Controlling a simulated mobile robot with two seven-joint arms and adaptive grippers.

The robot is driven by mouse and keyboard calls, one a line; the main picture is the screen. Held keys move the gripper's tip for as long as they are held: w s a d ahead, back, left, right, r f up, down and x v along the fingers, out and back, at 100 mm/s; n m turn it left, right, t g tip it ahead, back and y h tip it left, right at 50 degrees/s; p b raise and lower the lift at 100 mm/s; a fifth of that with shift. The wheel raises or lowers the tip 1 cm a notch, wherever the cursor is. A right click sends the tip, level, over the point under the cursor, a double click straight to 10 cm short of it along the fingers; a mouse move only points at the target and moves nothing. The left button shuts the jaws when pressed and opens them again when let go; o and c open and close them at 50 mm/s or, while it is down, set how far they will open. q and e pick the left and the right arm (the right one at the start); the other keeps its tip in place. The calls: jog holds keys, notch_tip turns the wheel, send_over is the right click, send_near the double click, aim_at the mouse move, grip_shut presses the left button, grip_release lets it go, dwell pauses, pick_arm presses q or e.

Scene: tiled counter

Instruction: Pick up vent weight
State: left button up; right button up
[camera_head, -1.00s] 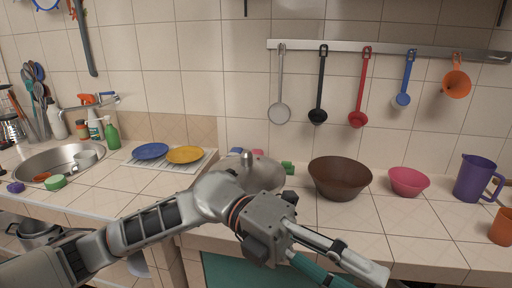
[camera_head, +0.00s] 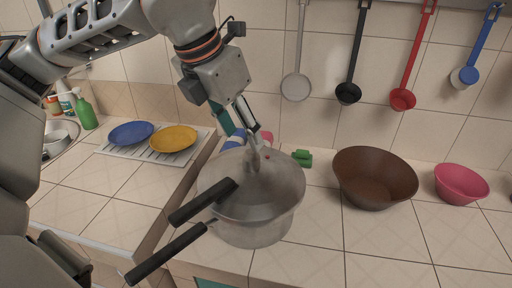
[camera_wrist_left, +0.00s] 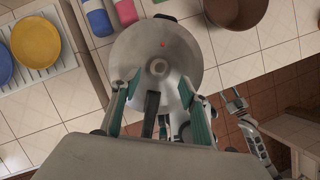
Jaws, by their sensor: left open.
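The vent weight (camera_wrist_left: 158,67) shows in the left wrist view as a small round grey piece at the middle of the pressure cooker's lid (camera_wrist_left: 200,60). In the head view the metal pressure cooker (camera_head: 250,230) stands at the counter's front, its two black handles pointing front left; the weight is hard to separate from the fingertips there. My left gripper (camera_head: 250,130) is over the lid, pointing down; in the left wrist view its open fingers (camera_wrist_left: 158,90) are either side of and short of the weight. My right gripper (camera_wrist_left: 236,104) appears small at the right, its jaws unclear.
A brown bowl (camera_head: 374,178) and pink bowl (camera_head: 461,184) stand right of the cooker. Blue (camera_head: 131,133) and yellow (camera_head: 173,138) plates lie on a rack at left. A green item (camera_head: 302,158) sits behind. Ladles (camera_head: 403,98) hang on the wall.

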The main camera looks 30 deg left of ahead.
aim_at(248, 153)
pick_arm(q)
jog(key=x, duration=0.2)
jog(key=shift+f, duration=0.4)
jog(key=shift+x, duration=2.4)
jog(key=shift+s, duration=0.1)
jog(key=c, duration=1.2)
